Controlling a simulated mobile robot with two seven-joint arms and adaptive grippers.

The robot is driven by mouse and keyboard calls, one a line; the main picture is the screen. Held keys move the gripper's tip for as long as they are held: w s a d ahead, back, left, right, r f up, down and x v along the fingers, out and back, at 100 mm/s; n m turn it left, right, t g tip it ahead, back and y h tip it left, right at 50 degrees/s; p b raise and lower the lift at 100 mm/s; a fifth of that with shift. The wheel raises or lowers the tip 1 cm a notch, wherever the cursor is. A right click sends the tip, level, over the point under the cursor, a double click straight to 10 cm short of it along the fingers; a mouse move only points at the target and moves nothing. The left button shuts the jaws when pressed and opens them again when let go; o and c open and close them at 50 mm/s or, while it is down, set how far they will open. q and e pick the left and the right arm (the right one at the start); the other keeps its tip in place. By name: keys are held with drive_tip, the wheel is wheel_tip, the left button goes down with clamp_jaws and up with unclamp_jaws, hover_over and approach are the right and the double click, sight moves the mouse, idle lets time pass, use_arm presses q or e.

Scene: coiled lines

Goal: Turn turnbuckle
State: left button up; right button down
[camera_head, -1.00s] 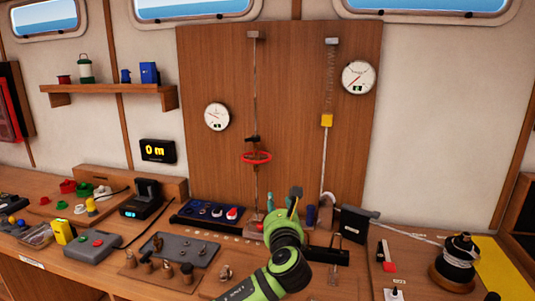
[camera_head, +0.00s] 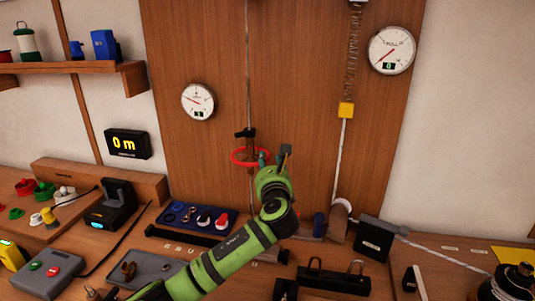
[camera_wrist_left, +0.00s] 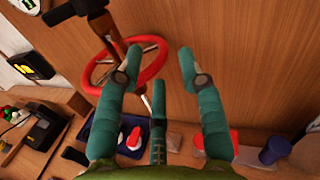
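The turnbuckle's red ring (camera_head: 236,156) sits around a thin vertical line on the wooden board, below a dark fitting (camera_head: 245,133). In the left wrist view the red ring (camera_wrist_left: 88,72) with its dark crossbar shows on the left, close to the left finger. My left gripper (camera_head: 274,155) is just right of the ring in the head view. Whether a finger touches the ring, I cannot tell. My right gripper is out of view.
A round gauge (camera_head: 198,101) hangs left of the line. A pull gauge (camera_head: 391,51) and a spring line with a yellow block (camera_head: 346,110) are at right. A blue tray of parts (camera_head: 181,216) lies on the bench below. A black box (camera_head: 373,238) stands right.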

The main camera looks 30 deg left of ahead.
sight(268, 155)
use_arm(q)
drive_tip(key=x, duration=0.3)
drive_tip(key=shift+w+a+f+p, duration=0.15)
drive_tip(key=shift+w+a+p, duration=0.05)
drive_tip(key=shift+w+p, duration=0.1)
drive_tip(key=shift+w+a, duration=0.15)
drive_tip(key=shift+w, duration=0.05)
clamp_jaws()
drive_tip(key=shift+f, duration=0.1)
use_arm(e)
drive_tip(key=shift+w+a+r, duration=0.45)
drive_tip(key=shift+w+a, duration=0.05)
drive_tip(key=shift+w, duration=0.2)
use_arm(q)
drive_tip(key=shift+f, duration=0.1)
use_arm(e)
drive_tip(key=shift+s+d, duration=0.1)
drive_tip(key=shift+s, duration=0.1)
use_arm(q)
drive_tip(key=shift+f, duration=0.1)
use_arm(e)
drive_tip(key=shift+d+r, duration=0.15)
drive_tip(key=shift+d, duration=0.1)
use_arm(q)
drive_tip(key=shift+s+h+p, duration=0.1)
drive_tip(key=shift+h+p, duration=0.2)
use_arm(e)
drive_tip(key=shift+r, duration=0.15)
